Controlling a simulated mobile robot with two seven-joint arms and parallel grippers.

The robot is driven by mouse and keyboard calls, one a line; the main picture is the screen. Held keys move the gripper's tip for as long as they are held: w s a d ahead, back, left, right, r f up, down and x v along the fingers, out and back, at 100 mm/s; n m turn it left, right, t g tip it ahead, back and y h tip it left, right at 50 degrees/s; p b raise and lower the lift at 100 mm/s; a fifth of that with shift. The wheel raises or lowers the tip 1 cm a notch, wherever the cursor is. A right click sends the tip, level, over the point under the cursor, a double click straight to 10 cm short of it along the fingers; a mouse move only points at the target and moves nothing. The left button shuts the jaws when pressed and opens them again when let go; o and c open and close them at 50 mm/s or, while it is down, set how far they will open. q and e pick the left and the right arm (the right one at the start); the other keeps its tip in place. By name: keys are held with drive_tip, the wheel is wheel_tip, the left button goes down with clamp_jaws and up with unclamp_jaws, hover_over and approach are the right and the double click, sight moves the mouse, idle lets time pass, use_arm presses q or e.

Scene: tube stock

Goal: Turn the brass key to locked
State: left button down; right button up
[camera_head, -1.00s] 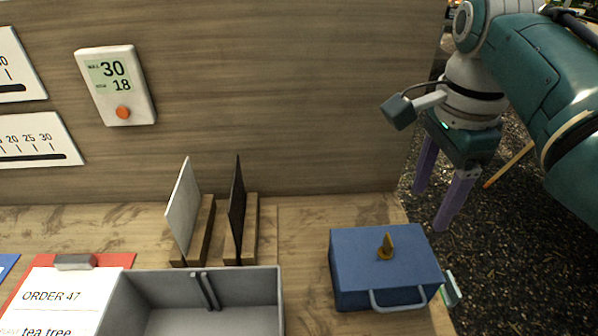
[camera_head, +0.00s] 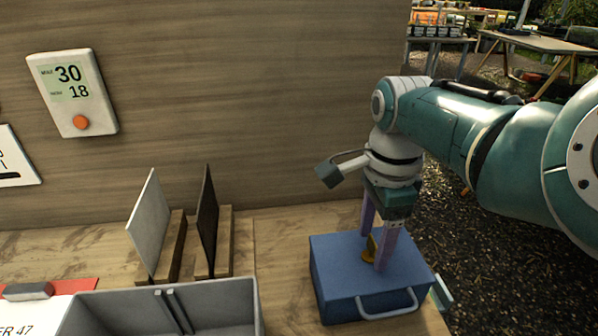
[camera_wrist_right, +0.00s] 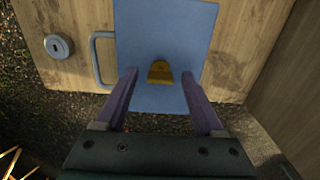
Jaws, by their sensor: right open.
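The brass key (camera_head: 369,249) stands up from the top of the blue box (camera_head: 335,272), near the middle of its lid. My right gripper (camera_head: 375,251) points down over the box, with one purple finger on each side of the key. In the right wrist view the key (camera_wrist_right: 160,73) shows between the two open fingertips (camera_wrist_right: 159,78), with a gap to each. The fingers are not closed on it. Whether the fingertips touch the lid I cannot tell. My left gripper is not in view.
A grey bin (camera_head: 240,298) stands left of the box, with upright panels (camera_head: 207,225) in wooden holders behind it. A wooden wall (camera_head: 250,110) closes off the back.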

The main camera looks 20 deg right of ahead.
drive_tip(key=shift+c, duration=0.2)
clamp_jaws()
idle(0.3)
